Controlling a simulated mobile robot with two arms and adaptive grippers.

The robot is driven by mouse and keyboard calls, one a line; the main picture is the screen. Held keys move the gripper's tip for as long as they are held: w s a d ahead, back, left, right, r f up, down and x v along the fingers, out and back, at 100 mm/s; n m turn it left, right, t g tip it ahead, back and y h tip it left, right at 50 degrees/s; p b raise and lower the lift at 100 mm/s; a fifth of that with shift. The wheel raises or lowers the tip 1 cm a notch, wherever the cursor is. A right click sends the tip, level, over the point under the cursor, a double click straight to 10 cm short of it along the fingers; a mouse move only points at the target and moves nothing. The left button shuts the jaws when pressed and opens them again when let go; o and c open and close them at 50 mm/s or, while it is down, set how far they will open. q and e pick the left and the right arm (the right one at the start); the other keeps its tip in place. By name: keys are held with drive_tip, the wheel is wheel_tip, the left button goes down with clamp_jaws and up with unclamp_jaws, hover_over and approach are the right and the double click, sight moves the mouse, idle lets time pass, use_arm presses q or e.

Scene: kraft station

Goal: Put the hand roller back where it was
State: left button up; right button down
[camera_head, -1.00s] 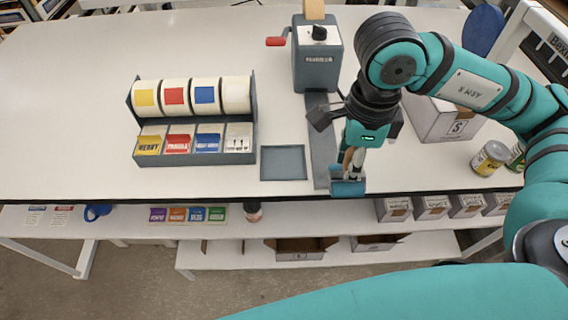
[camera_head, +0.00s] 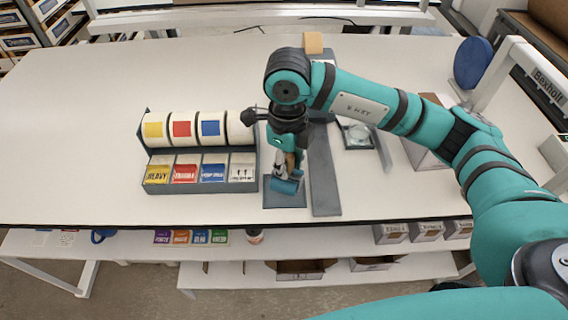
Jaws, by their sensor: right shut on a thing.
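The hand roller (camera_head: 286,186) has a blue-teal cylinder at its lower end and a light brown handle. My right gripper (camera_head: 289,160) is shut on its handle, pointing down. The roller is over the small grey square mat (camera_head: 283,203) on the table. I cannot tell whether the cylinder touches the mat. My right arm and gripper hide most of the handle and the back of the mat. My left gripper is not in view.
A label dispenser (camera_head: 202,188) with several rolls and label stacks stands just left of the mat. A long grey strip (camera_head: 323,175) lies right of it. A box (camera_head: 428,150) stands farther right behind my arm. The table's left side is clear.

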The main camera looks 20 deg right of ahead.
drive_tip(key=shift+w+a, duration=0.25)
drive_tip(key=shift+w, duration=0.05)
drive_tip(key=shift+f, duration=0.2)
wheel_tip(320, 180, down, 2)
drive_tip(key=shift+f+p, duration=0.15)
drive_tip(key=shift+p, duration=0.75)
drive_tip(key=shift+f, duration=0.45)
